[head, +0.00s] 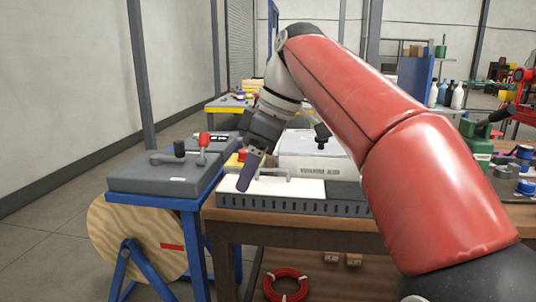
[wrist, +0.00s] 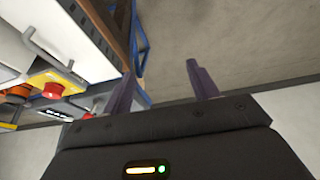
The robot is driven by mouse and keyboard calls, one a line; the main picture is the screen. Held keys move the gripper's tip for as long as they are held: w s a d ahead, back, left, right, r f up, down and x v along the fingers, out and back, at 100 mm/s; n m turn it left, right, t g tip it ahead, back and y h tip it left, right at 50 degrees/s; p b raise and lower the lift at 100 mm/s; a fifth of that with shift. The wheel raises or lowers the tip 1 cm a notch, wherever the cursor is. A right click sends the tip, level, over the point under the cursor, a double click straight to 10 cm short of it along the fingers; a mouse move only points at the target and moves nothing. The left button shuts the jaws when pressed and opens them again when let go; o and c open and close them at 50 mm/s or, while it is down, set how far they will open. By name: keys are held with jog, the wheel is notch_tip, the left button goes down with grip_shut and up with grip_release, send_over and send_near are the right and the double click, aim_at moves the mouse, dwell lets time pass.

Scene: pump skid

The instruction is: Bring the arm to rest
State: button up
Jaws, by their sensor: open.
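My red arm (head: 345,95) reaches from the lower right of the head view across the workbench and bends down at its wrist. My gripper (wrist: 164,85) is open and empty in the wrist view, with its two purple fingers apart and bare floor between and beyond them. In the head view one purple finger (head: 250,172) shows in front of the white-topped unit on the bench. The other finger cannot be made out there.
A wooden workbench (head: 300,222) carries a grey slotted unit (head: 345,207) and a white case (head: 315,150). A blue-framed stand with a grey box (head: 165,178) is at left, above a wooden reel (head: 125,240). A red hose coil (head: 286,285) lies below. Floor at far left is clear.

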jog(key=s+d+f+m+t+h, duration=0.2)
jog(key=s+d+f+m, duration=0.6)
jog(key=f, duration=0.4)
jog(key=s+d+f+m+t+h, duration=0.2)
jog(key=s+d+f+m, duration=0.6)
jog(key=f, duration=0.4)
jog(key=shift+s+d+t, duration=0.4)
jog(key=shift+s+d, duration=0.25)
jog(key=shift+d, duration=0.45)
jog(key=shift+c, duration=0.2)
